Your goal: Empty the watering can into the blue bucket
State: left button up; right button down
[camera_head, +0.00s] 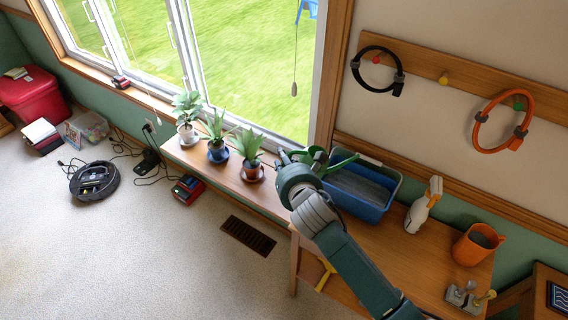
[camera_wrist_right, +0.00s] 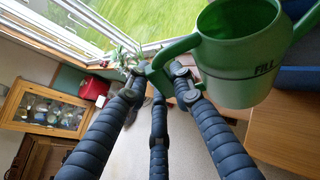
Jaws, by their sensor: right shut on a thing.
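The green watering can (camera_head: 341,163) is partly hidden behind my right gripper (camera_head: 294,168) in the head view, with its spout reaching over the left part of the blue bucket (camera_head: 368,210). In the right wrist view the can (camera_wrist_right: 238,66) looks roughly upright, with the word "FILL" on its side. My right gripper (camera_wrist_right: 158,84) is shut on the can's green handle. I cannot tell how much water is in the can. The blue bucket is rectangular, with a dark grey inside, and stands on the wooden table (camera_head: 400,262) against the wall. My left gripper is not in view.
Three potted plants, the nearest (camera_head: 252,165), line the shelf to the left.

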jog(key=shift+d+r+m+y, duration=0.15)
jog(key=shift+r+m+y, duration=0.25)
jog(key=shift+r, duration=1.15)
jog(key=shift+m+y, duration=0.4)
jog(key=shift+m, duration=0.5)
jog(key=r+p, duration=0.2)
jog(key=d+r+p, duration=0.1)
jog(key=r+p, duration=0.1)
jog(key=p, duration=0.1)
jog(key=shift+w+d+r, duration=0.1)
jog(key=shift+d+r, duration=0.05)
jog(key=shift+r, duration=0.2)
jog(key=shift+m+t+y, duration=0.3)
jog(key=shift+m+y, duration=0.3)
jog(key=shift+m, duration=0.2)
jog(key=shift+w+d+r+p, duration=0.1)
jog(key=shift+d+r+p, duration=0.25)
jog(key=shift+r+p, duration=0.25)
jog(key=shift+d+r+p, duration=0.4)
jog(key=shift+r, duration=0.3)
jog(key=shift+w+d+r+p, duration=0.1)
jog(key=shift+d+r+p, duration=0.25)
jog(key=shift+r+p, duration=0.25)
jog(key=shift+d+r+m+y+p, duration=0.4)
jog(key=shift+d+r+m, duration=0.2)
jog(key=shift+d+r, duration=0.35)
jog(key=shift+a, duration=0.15)
jog(key=shift+d+r+m+p, duration=0.3)
jog(key=shift+d+r, duration=0.2)
jog(key=shift+r, duration=0.1)
